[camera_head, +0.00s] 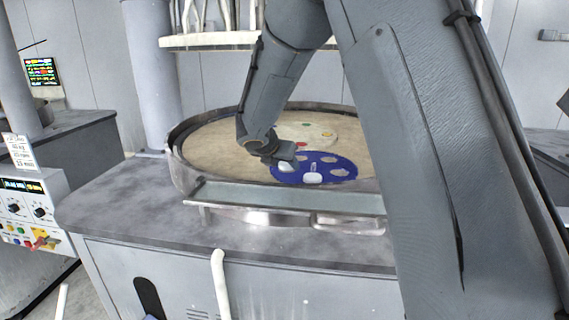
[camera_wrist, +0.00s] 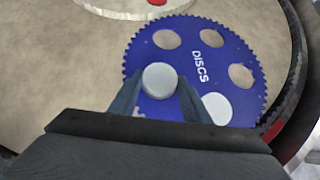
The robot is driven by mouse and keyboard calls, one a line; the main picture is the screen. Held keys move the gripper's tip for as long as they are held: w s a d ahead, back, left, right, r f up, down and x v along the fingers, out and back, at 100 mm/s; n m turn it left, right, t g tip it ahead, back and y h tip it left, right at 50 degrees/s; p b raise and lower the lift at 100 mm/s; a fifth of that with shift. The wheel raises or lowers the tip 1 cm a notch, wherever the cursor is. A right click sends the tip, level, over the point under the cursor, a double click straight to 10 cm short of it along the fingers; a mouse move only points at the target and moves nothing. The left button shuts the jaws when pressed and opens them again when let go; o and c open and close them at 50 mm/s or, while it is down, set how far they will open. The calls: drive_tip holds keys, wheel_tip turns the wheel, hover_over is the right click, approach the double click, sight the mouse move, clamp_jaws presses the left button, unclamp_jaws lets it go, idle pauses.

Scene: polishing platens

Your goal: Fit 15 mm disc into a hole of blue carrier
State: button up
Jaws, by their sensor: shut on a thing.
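The blue carrier (camera_wrist: 243,105) is a toothed round plate marked DISCS, lying flat on the tan platen; it also shows in the head view (camera_head: 293,178). Several round holes in it show the tan surface. A pale disc (camera_wrist: 159,79) sits between the fingertips of my gripper (camera_wrist: 159,86), over the left part of the carrier. My gripper is shut on this disc, also seen small in the head view (camera_head: 286,167). I cannot tell whether the disc is above a hole or in one. A white disc (camera_wrist: 216,108) lies at a hole at the carrier's lower right.
A pale carrier (camera_head: 312,132) with coloured spots lies behind the blue one. The platen (camera_head: 215,150) has a raised metal rim (camera_head: 178,168). A shelf (camera_head: 210,41) hangs behind, and a control box (camera_head: 28,205) stands at left. The platen's left side is bare.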

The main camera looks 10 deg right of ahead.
drive_tip(key=shift+s+f, duration=0.1)
drive_tip(key=shift+f, duration=0.1)
drive_tip(key=o, duration=1.1)
drive_tip(key=shift+f, duration=0.1)
drive_tip(key=shift+o, duration=0.2)
drive_tip(key=b+v, duration=0.1)
drive_tip(key=v, duration=0.7)
drive_tip(key=shift+d+r, duration=0.1)
drive_tip(key=shift+r, duration=0.15)
